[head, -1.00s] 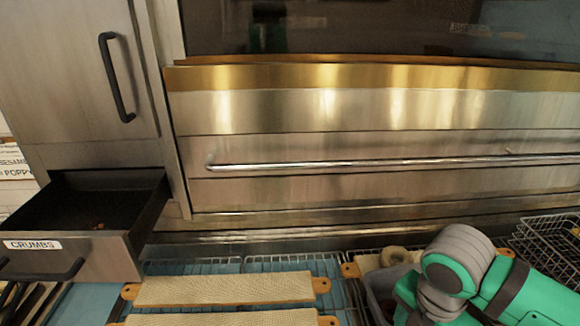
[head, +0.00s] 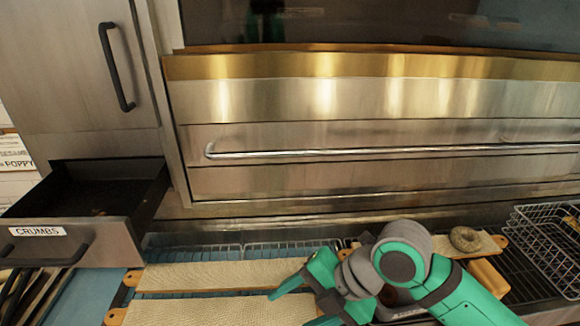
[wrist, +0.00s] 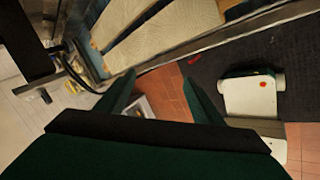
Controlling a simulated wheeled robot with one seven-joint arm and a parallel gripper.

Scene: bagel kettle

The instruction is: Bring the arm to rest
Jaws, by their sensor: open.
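My arm, green and grey, reaches in from the lower right of the head view. My gripper (head: 291,311) is at its left end, over the canvas-covered boards near the bottom edge. Its fingers are spread and nothing shows between them. In the wrist view my gripper (wrist: 160,82) is open and empty, with brown floor tiles visible past the gap. Part of the lower finger is cut off by the head view's edge.
An open drawer marked CRUMBS (head: 70,236) juts out at the left. Canvas-covered boards (head: 215,275) lie on a rack. A bagel (head: 465,239) sits on a board at right, beside a wire basket (head: 545,245). A steel oven front (head: 330,180) stands behind.

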